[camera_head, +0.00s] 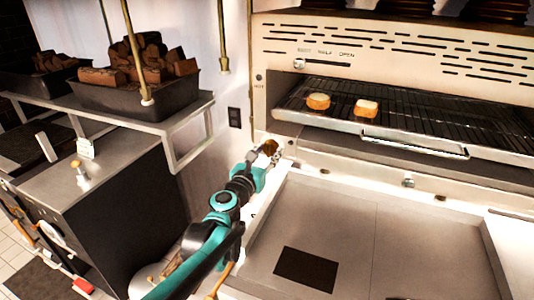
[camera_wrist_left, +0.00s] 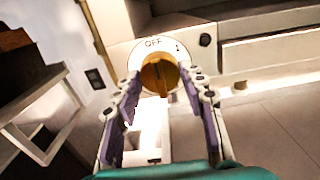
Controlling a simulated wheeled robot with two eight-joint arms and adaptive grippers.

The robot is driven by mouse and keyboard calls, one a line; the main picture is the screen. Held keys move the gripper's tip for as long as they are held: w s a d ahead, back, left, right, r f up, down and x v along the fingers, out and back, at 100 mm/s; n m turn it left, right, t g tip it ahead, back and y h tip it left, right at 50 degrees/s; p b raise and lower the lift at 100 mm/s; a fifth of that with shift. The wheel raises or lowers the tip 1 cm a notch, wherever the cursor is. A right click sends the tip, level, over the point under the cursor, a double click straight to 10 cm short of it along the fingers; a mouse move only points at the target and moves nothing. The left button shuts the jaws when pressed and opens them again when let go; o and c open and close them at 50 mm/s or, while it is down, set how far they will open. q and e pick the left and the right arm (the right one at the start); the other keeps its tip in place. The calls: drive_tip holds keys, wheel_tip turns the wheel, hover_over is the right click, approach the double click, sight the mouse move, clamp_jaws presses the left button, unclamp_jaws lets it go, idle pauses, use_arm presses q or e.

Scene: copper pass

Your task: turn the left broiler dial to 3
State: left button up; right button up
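The left broiler dial is a round amber knob (camera_wrist_left: 159,76) on a pale plate in the left wrist view. "OFF" is printed above it and a mark like "1" at its upper right. A dark ridge runs down its lower face; I cannot tell its setting. In the head view the dial (camera_head: 270,147) shows at the panel's left end, partly covered by my gripper. My left gripper (camera_wrist_left: 160,70) is open, with one finger on each side of the dial; contact is not clear. My right gripper is not in view.
The broiler rack (camera_head: 420,118) holds two pieces of bread (camera_head: 318,101). Its handle bar (camera_head: 412,147) sticks out to the right of the dial. A steel shelf (camera_head: 190,125) with a tray of wood chunks (camera_head: 140,92) stands left. A flat steel surface (camera_head: 400,240) lies in front.

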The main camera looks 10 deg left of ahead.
use_arm(q)
drive_tip(key=shift+c, duration=0.9)
